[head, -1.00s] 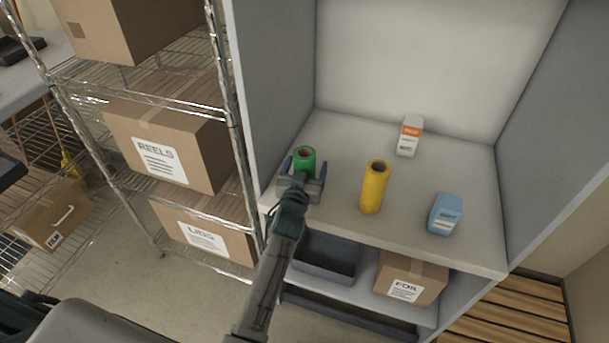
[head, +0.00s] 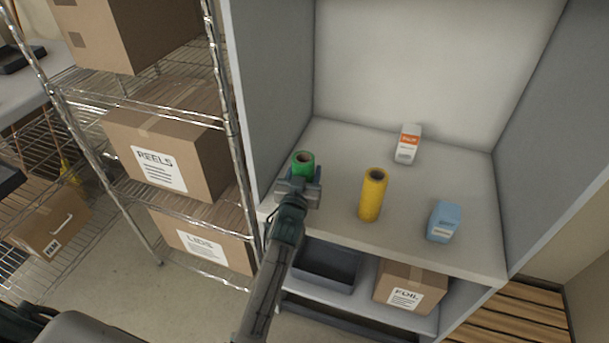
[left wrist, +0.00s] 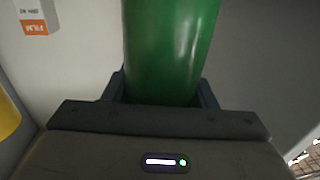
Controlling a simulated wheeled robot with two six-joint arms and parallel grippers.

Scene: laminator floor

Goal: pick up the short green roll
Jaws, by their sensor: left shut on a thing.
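The short green roll (head: 303,163) stands upright at the left end of the white shelf, near its front edge and the grey side panel. My left gripper (head: 302,177) is shut on it, with the fingers on either side of the roll. In the left wrist view the green roll (left wrist: 170,50) rises between the two fingers (left wrist: 162,90) and fills the middle. Its lower end is hidden behind the gripper, so I cannot tell whether it is clear of the shelf. My right gripper is not in view.
A yellow roll (head: 373,195) stands to the right of the green one. A blue box (head: 443,222) and an orange-and-white box (head: 407,144) stand further right. A wire rack (head: 150,105) with cartons is at the left. A dark bin (head: 325,268) and FOIL carton (head: 411,285) sit below.

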